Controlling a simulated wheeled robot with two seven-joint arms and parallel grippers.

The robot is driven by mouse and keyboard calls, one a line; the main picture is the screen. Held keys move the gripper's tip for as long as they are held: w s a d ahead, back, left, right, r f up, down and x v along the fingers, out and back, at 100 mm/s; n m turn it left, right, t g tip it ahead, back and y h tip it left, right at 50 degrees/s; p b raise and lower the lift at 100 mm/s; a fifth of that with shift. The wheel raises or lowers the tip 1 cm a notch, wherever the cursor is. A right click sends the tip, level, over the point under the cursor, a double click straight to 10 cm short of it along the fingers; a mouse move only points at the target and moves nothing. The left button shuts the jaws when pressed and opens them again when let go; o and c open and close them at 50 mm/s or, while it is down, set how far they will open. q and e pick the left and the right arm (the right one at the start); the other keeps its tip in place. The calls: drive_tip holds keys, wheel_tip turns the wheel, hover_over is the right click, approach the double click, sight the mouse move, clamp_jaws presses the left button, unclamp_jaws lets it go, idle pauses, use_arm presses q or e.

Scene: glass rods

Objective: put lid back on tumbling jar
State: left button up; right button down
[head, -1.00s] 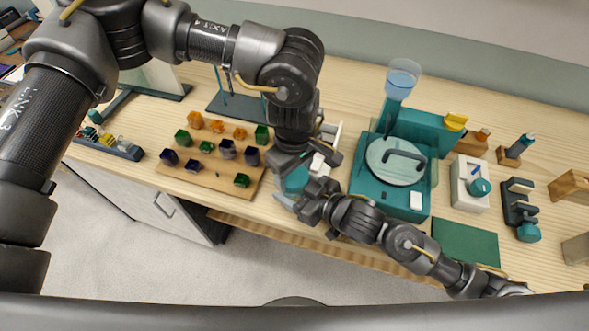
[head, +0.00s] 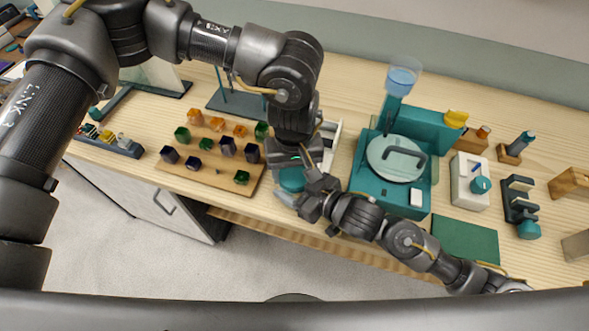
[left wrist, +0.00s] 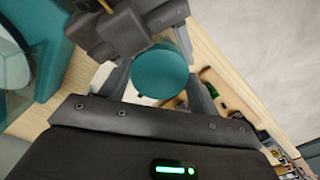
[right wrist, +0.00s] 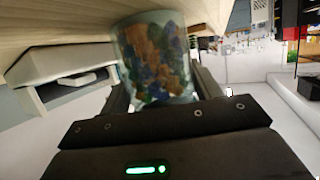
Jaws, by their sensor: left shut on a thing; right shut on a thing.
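The teal round lid (left wrist: 160,74) sits between the fingers of my left gripper (left wrist: 158,80), which is shut on it. In the head view the lid (head: 291,180) shows just under my left gripper (head: 292,166). My right gripper (right wrist: 160,90) is shut on the clear jar (right wrist: 155,55), which is full of orange, green and blue stones. The right gripper also shows in the head view (head: 312,192), close beside the left one. The lid is over the jar. Whether its rim is seated on the jar is hidden.
A wooden board (head: 215,178) with coloured stones lies left of the grippers. A teal machine (head: 365,185) with a round handled cover stands close on the right. A white tray (right wrist: 65,75) is near the jar. The table's front edge runs just below the grippers.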

use_arm(q)
drive_tip(key=o, duration=0.9)
drive_tip(key=shift+r, duration=2.3)
